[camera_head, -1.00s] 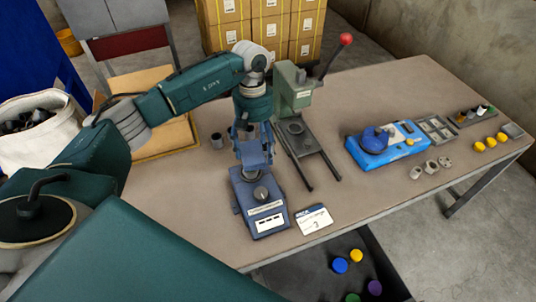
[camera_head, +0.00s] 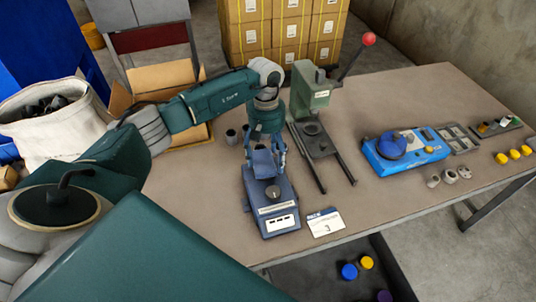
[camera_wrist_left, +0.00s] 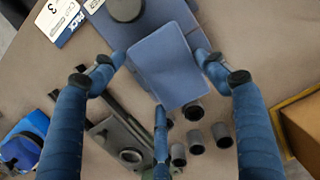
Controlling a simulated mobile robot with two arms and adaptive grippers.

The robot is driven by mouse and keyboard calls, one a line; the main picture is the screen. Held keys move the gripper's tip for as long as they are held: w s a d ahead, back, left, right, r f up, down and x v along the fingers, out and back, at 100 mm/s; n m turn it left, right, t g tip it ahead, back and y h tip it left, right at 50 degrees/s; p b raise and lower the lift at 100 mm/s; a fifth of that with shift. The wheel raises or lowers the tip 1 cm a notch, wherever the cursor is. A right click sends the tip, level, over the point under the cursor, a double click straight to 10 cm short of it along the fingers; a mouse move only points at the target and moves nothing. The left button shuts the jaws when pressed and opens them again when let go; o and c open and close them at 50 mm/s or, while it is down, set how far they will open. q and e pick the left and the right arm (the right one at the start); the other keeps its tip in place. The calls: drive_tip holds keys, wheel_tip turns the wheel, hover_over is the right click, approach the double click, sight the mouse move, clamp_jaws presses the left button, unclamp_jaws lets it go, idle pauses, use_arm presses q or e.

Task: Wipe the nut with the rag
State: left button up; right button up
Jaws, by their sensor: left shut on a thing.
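My left gripper (camera_head: 265,164) is above the far end of a blue bench device with a round knob, fingers pointing down. Whether the rag touches the device (camera_head: 270,205) I cannot tell. Small metal parts (camera_head: 449,176) lie at the right of the table, and hollow grey cylinders (camera_head: 231,136) stand behind the gripper; which is the nut I cannot tell. My right gripper is out of view.
A green press (camera_head: 311,92) with a red-knobbed lever stands just right of my left gripper. A white card (camera_head: 325,222) lies beside the device. A blue machine (camera_head: 405,150) and yellow caps (camera_head: 514,154) are farther right. Bare table lies between press and machine.

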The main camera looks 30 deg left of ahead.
use_arm(q)
drive_tip(key=shift+f+b, duration=0.4)
drive_tip(key=shift+b, duration=0.1)
drive_tip(key=shift+r, duration=0.1)
idle(0.3)
drive_tip(key=shift+s+d+p, duration=0.3)
drive_tip(key=shift+s, duration=0.05)
drive_tip(key=shift+s+d, duration=0.5)
drive_tip(key=shift+w+a+f+b, duration=0.2)
drive_tip(key=shift+w+a+b, duration=0.4)
drive_tip(key=shift+b, duration=0.2)
drive_tip(key=shift+w+a+r+b, duration=0.1)
drive_tip(key=shift+w+a+b, duration=0.9)
drive_tip(key=shift+b, duration=0.25)
